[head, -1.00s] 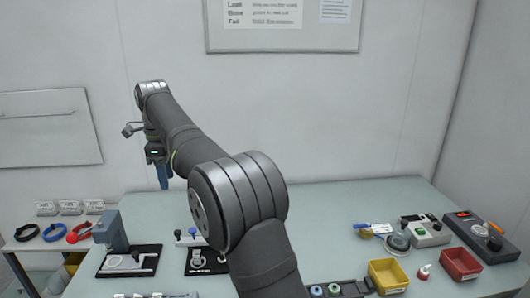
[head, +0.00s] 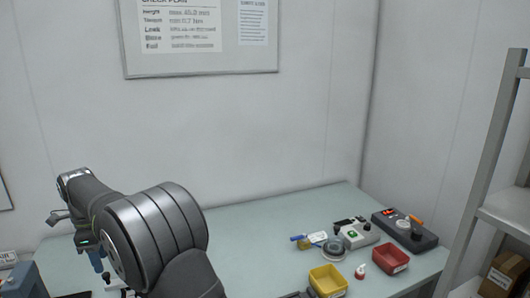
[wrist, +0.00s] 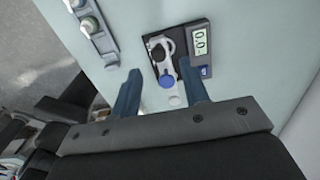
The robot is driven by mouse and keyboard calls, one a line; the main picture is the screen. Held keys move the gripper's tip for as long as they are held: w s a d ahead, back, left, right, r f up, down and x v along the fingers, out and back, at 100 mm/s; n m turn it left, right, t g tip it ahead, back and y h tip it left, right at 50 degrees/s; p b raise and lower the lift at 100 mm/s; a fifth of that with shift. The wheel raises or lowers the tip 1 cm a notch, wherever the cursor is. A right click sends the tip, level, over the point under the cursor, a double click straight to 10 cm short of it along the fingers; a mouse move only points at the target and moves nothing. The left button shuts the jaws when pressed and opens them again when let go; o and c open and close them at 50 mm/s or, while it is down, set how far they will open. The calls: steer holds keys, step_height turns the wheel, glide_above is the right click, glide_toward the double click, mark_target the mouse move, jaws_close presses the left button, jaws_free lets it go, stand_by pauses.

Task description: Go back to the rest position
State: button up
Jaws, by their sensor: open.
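My gripper (head: 98,262) hangs at the lower left of the head view, blue fingers pointing down, above the left part of the bench. In the wrist view my gripper (wrist: 160,68) is open, its two blue fingers spread apart with nothing held between them. In the head view my arm hides much of the bench's left side.
The bench (head: 270,225) is clear in its middle. A yellow bin (head: 327,281), a red bin (head: 393,261), a small bottle (head: 360,271) and a dark device (head: 405,230) stand at the right.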

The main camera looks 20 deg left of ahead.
mark_target(105, 275)
steer(key=shift+f, duration=2.15)
steer(key=shift+r, duration=0.1)
step_height(105, 275, up, 17)
step_height(105, 275, down, 17)
steer(key=shift+r, duration=0.1)
steer(key=shift+s+d+f, duration=0.1)
steer(key=shift+s+f, duration=0.05)
steer(key=shift+f, duration=0.1)
steer(key=shift+s+d+n, duration=0.35)
steer(key=shift+n, duration=0.25)
